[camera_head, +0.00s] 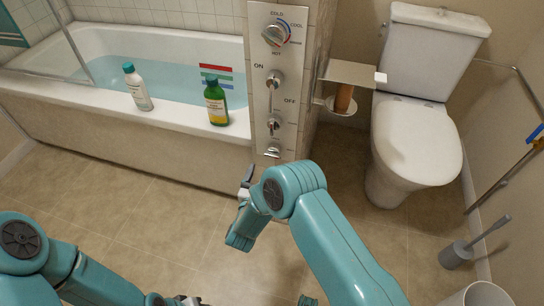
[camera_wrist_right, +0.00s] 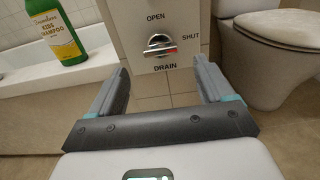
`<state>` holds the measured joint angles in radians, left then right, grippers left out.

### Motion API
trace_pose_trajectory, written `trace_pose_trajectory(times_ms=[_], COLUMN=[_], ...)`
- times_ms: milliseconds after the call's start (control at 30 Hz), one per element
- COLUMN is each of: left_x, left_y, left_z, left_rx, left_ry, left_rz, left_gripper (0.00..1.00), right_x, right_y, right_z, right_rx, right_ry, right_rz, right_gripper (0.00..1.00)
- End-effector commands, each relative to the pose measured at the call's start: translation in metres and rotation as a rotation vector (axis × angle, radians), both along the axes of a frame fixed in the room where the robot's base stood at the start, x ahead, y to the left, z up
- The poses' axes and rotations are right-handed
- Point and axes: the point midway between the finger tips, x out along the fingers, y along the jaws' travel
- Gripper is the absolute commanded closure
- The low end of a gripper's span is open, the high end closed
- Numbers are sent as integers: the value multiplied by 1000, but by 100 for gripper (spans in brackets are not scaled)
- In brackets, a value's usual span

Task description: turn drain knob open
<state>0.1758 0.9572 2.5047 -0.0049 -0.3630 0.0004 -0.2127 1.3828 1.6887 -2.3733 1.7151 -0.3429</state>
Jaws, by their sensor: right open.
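The drain knob (camera_wrist_right: 159,46) is a silver knob with a bar grip, low on the panel (camera_head: 285,100); it also shows in the head view (camera_head: 272,151). In the right wrist view OPEN is printed above it, SHUT to its right and DRAIN below. Its bar lies about level, with a red mark at the right end, toward SHUT. My right gripper (camera_wrist_right: 160,72) is open and empty, its two fingers framing the knob from in front, with no contact visible. In the head view my right arm hides much of that gripper. My left gripper (camera_head: 180,300) shows only partly at the bottom edge.
A temperature knob (camera_head: 275,35) and an ON/OFF lever (camera_head: 274,80) sit higher on the panel. A white bottle (camera_head: 138,88) and a green bottle (camera_head: 216,103) stand on the rim of the water-filled tub (camera_head: 90,115). A toilet (camera_head: 415,150) stands right; floor in front is clear.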

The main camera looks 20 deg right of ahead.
Motion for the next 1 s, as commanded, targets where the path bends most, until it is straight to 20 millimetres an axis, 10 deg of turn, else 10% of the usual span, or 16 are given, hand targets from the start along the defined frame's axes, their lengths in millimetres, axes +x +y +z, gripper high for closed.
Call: trace_pose_trajectory(times_ms=[333,767,1000], left_x=[0,0,0], left_y=[0,0,0], left_z=[-11,-12,-12], left_rx=[0,0,0], left_ry=[0,0,0], left_rz=[0,0,0], left_gripper=[57,57,57], right_x=[57,68,68], right_y=[-39,-47,-47], right_z=[-1,0,0], right_rx=[0,0,0], right_ry=[0,1,2], right_rz=[-2,-1,-1], right_gripper=[19,19,75])
